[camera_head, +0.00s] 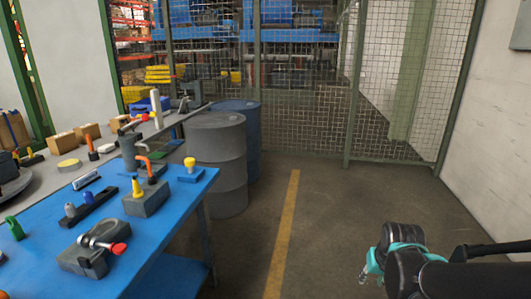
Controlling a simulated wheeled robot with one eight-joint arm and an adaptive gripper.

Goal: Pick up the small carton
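Two small brown cartons sit at the left on the grey bench behind the blue table: one nearer carton (61,142) and one just right of and behind it (87,131). A larger brown carton (12,130) stands at the far left edge, with a dark strap or line on it. I cannot tell which one is the small carton of the task. My black and teal arm is at the bottom right, far from the cartons and over open floor. Small grey parts at its end (364,274) may be my gripper; its fingers are not clear enough to read.
A blue table (172,204) with clamps, fixtures and tools stands at front left, between my arm and the grey bench (40,180). A grey drum (218,165) and a blue drum (246,130) stand behind it. A mesh fence (300,120) closes the back. Centre floor is clear.

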